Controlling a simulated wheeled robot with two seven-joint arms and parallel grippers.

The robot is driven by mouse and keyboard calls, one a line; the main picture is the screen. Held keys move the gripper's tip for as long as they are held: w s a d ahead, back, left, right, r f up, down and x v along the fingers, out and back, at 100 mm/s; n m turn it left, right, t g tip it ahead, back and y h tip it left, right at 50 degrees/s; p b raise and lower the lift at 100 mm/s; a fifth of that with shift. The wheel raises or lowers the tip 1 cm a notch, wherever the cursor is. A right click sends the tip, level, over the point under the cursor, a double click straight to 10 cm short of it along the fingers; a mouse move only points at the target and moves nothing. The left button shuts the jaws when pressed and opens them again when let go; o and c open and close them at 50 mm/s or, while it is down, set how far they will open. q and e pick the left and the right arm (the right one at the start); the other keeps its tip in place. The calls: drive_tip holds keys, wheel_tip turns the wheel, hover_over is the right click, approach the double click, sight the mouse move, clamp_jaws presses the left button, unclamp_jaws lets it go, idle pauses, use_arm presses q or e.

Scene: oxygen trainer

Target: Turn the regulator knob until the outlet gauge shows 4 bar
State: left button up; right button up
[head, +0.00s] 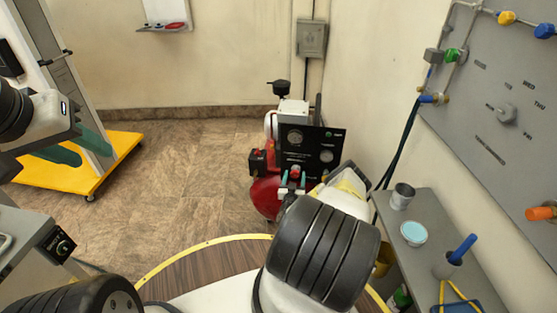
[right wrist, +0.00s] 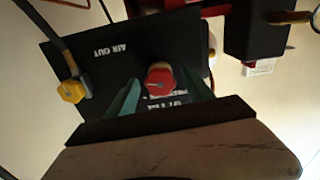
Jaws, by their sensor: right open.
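The red regulator knob (head: 295,171) is low on the black panel (head: 326,138) of a compressor. In the right wrist view the knob (right wrist: 160,78) carries a pale pointer mark. My right gripper (head: 292,181) is open, with its teal fingers either side of the knob. In the right wrist view a gap shows between the knob and each finger. Two round gauges, a left one (head: 295,137) and a right one (head: 326,156), sit on the panel. Their readings are too small to tell. My left gripper (head: 92,156) is open and empty at the far left, away from the compressor.
The compressor's red tank (head: 264,196) stands on the floor. A yellow knob (right wrist: 72,90) is beside the "AIR OUT" label in the right wrist view. A grey shelf (head: 425,210) with cups is at right, under a wall panel (head: 495,80). A yellow-based stand (head: 118,160) is at left.

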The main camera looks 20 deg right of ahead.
clamp_jaws()
drive_tip(key=shift+m, duration=0.3)
drive_tip(key=m, duration=0.4)
drive_tip(key=shift+m, duration=2)
unclamp_jaws()
